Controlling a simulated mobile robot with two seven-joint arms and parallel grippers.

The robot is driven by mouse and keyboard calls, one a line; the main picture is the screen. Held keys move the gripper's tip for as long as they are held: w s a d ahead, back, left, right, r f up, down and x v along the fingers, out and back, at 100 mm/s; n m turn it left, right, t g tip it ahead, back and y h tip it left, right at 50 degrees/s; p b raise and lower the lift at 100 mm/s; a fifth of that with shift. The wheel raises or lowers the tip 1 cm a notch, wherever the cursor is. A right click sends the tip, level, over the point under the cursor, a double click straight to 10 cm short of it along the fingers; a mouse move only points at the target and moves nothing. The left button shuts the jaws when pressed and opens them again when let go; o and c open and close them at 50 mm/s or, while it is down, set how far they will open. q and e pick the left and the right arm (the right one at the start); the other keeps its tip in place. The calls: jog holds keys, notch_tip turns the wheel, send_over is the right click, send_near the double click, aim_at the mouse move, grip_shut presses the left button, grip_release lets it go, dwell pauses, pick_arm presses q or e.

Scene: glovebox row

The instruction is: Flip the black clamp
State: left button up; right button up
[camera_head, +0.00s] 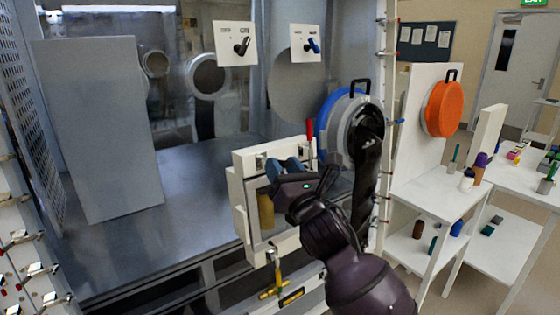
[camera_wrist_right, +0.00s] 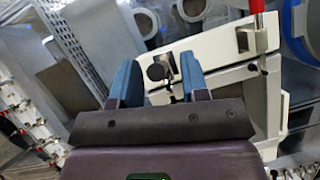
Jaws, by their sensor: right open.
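The black clamp shows in the right wrist view as a round black handle end (camera_wrist_right: 156,72) with a metal bracket behind it, on the white frame. My right gripper (camera_wrist_right: 159,60) is open, with one blue finger on each side of the black handle in that view. I cannot tell whether either finger touches it. In the head view my right gripper (camera_head: 284,167) is at the upper part of the white door frame (camera_head: 242,185), and the black clamp is hidden there or too small to make out. My left gripper is not in view.
A red-handled clamp (camera_head: 309,132) stands up right of my gripper. A yellow-handled clamp (camera_head: 282,291) is below the frame. A round blue-rimmed port (camera_head: 332,105) stands behind my right arm. White shelves (camera_head: 440,190) with small items are at right.

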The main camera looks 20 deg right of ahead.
jog(key=shift+x, duration=0.8)
grip_shut()
